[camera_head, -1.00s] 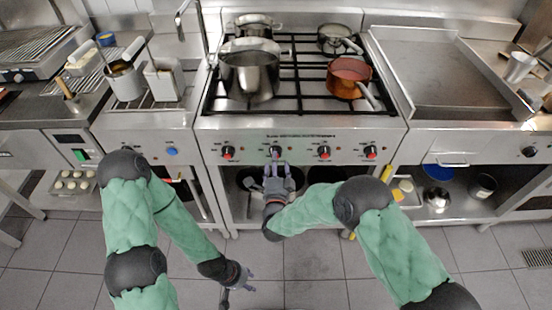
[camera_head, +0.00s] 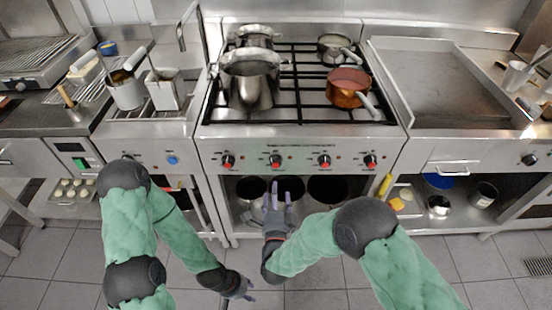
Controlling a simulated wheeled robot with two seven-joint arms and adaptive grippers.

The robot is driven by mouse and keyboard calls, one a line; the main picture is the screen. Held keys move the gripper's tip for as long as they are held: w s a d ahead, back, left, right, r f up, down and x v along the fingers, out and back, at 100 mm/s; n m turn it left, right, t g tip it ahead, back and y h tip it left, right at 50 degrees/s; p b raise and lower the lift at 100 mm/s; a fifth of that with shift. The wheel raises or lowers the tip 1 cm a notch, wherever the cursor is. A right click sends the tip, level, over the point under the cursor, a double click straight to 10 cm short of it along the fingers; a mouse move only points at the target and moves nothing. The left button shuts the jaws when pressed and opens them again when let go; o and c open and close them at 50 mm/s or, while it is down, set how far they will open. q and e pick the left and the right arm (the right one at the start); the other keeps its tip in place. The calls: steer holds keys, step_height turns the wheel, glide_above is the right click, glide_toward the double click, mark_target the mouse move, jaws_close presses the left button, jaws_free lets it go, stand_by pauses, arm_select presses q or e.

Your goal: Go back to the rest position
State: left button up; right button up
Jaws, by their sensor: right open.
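My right gripper (camera_head: 279,196) is in front of the stove's lower shelf, below the row of red-ringed knobs. Its fingers point up toward the stove, are spread apart and hold nothing. It appears apart from the knobs. My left gripper (camera_head: 248,286) is low over the tiled floor, left of and below the right one. It is small and seen from the side, and I cannot tell whether its fingers are apart. Nothing shows in it.
The stove (camera_head: 300,143) carries a large steel pot (camera_head: 252,82), a copper pan (camera_head: 346,90) and other pots. Dark pots stand on the shelf behind my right gripper. A griddle (camera_head: 440,85) is to the right. Floor in front (camera_head: 330,295) is clear.

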steer(key=s+d+f+n+g+y+p, duration=0.1)
steer(key=s+d+f+n+g+p, duration=0.15)
steer(key=f+n+g, duration=0.35)
steer(key=s+d+f+n+g+y+p, duration=0.1)
steer(key=s+d+f+n+g+p, duration=0.2)
steer(key=f, duration=0.5)
steer(key=s+d+f+n+g+y+p, duration=0.1)
steer(key=s+g, duration=0.3)
steer(key=s, duration=0.4)
steer(key=s+d+f+n+g+y+p, duration=0.1)
steer(key=s+d+f+n+g, duration=0.2)
steer(key=s, duration=0.5)
steer(key=shift+s+n+g, duration=0.3)
steer(key=shift+n+g, duration=0.4)
steer(key=shift+g, duration=0.1)
steer(key=shift+d, duration=0.1)
